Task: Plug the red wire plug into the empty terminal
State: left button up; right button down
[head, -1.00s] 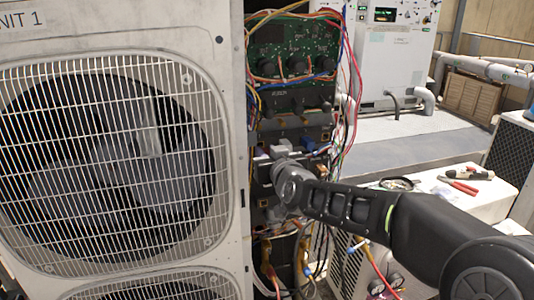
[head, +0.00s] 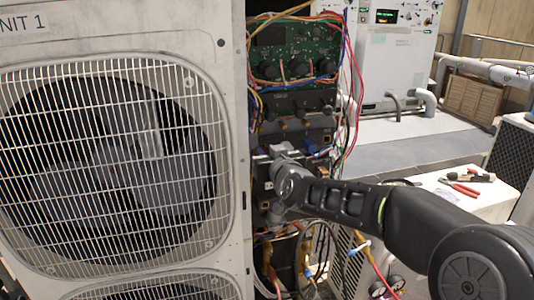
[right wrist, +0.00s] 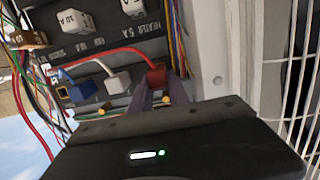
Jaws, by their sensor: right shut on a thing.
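The red wire plug (right wrist: 156,75) is between the fingertips of my right gripper (right wrist: 160,88) in the right wrist view, with its red wire arching left. The gripper is shut on it, right at the dark terminal strip. I cannot tell whether the plug is seated or just in front of a terminal; the fingers and plug hide the opening. In the head view my right gripper (head: 270,160) reaches into the open electrical bay, and the red plug does not show clearly. A white plug (right wrist: 118,82) and a blue plug (right wrist: 78,90) sit beside it on the strip. My left gripper is not in view.
The condenser's fan grille (head: 110,160) and white panel edge stand close on the left. A green circuit board (head: 295,50) is above, and loose wires (head: 350,90) hang on the right. A white bench (head: 470,205) holds red-handled pliers (head: 462,188).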

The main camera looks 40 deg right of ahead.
jog(key=shift+x, duration=0.9)
dwell(1.0)
jog(key=c, duration=1.2)
grip_release()
jog(key=shift+r, duration=0.15)
jog(key=shift+s, duration=0.1)
jog(key=b+v, duration=0.1)
jog(key=v, duration=0.6)
jog(key=shift+s+a, duration=0.2)
jog(key=shift+s, duration=0.05)
